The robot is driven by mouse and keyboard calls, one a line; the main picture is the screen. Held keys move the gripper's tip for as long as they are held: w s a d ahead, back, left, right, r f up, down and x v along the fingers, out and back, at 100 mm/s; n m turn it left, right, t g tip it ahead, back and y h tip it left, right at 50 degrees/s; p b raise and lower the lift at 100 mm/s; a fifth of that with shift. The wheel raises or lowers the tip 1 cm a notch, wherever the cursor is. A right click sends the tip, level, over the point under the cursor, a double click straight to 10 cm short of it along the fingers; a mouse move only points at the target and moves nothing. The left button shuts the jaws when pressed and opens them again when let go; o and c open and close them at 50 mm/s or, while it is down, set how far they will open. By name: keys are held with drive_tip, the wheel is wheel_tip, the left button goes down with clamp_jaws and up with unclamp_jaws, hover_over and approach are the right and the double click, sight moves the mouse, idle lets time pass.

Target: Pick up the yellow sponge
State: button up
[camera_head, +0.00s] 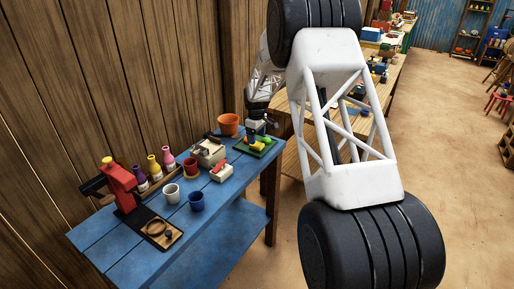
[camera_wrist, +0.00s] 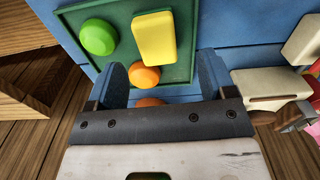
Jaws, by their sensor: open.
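The yellow sponge (camera_wrist: 155,38) is a rounded block lying on a green tray (camera_wrist: 183,70). In the wrist view it sits just beyond my fingertips, near the top middle. My gripper (camera_wrist: 161,72) is open, with one blue finger at each side and nothing held. A round green object (camera_wrist: 98,37) lies left of the sponge. An orange round object (camera_wrist: 144,76) lies at the sponge's near end, between my fingers. Another orange patch (camera_wrist: 150,102) shows at my gripper's edge, partly hidden. In the head view, my gripper (camera_head: 256,132) is over the green tray (camera_head: 270,149).
The blue table (camera_head: 228,205) also holds an orange pot (camera_head: 228,124), a cream box (camera_head: 208,152), a red-and-cream object (camera_head: 222,172), cups, bottles and a red press (camera_head: 121,184). In the wrist view, cream and red items (camera_wrist: 262,84) lie close right of my gripper.

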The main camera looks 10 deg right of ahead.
sight(257, 144)
drive_tip(key=shift+w+d+f, duration=0.1)
drive_tip(key=shift+f, duration=1.2)
drive_tip(key=shift+d+f, duration=0.1)
drive_tip(key=shift+f, duration=1.2)
drive_tip(key=c, duration=1)
drive_tip(key=shift+r, duration=0.15)
